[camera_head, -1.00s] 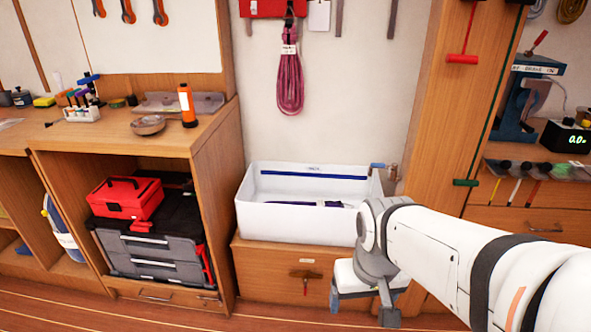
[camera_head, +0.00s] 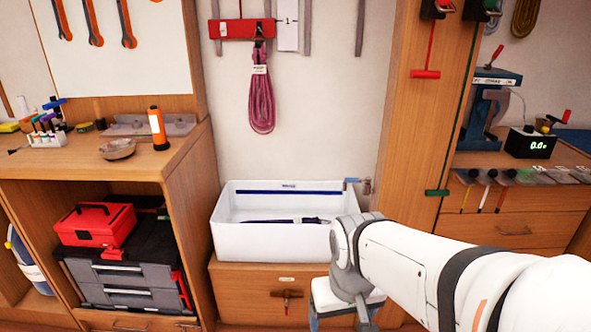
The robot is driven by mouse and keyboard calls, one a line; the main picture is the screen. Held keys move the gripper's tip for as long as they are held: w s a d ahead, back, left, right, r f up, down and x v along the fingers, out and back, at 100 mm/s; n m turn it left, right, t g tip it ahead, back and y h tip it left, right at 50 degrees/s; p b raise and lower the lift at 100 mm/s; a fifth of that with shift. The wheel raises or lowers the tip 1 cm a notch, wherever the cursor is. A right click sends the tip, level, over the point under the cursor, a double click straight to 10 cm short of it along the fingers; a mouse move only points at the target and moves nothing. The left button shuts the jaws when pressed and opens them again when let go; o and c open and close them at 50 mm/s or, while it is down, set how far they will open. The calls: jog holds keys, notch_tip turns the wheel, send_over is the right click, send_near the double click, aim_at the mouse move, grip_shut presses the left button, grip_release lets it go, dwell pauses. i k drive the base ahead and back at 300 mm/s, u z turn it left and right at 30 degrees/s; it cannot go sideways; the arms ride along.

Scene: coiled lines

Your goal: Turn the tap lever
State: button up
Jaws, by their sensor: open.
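A tap (camera_head: 367,186) with a blue lever (camera_head: 351,181) sits on the wall at the back right corner of the white basin (camera_head: 272,243). The lever points left. A second, brass-coloured fitting (camera_head: 287,294) with a small red part hanging down is on the wooden cabinet front below the basin, under a small label. My gripper (camera_head: 342,323) is open, low at the bottom edge, right of the brass fitting and apart from it. Its fingertips are cut off by the frame. My arm covers the basin's right front corner.
A dark blue item (camera_head: 285,220) lies in the basin. A wooden post (camera_head: 415,150) stands right of the tap. At left, a bench with an open shelf holds a red toolbox (camera_head: 97,226) on grey cases. A pink rope coil (camera_head: 261,95) hangs above the basin.

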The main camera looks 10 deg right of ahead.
aim_at(368, 180)
jog(key=k, duration=0.6)
jog(key=z, duration=0.45)
jog(key=i, duration=1.65)
jog(key=u, duration=0.6)
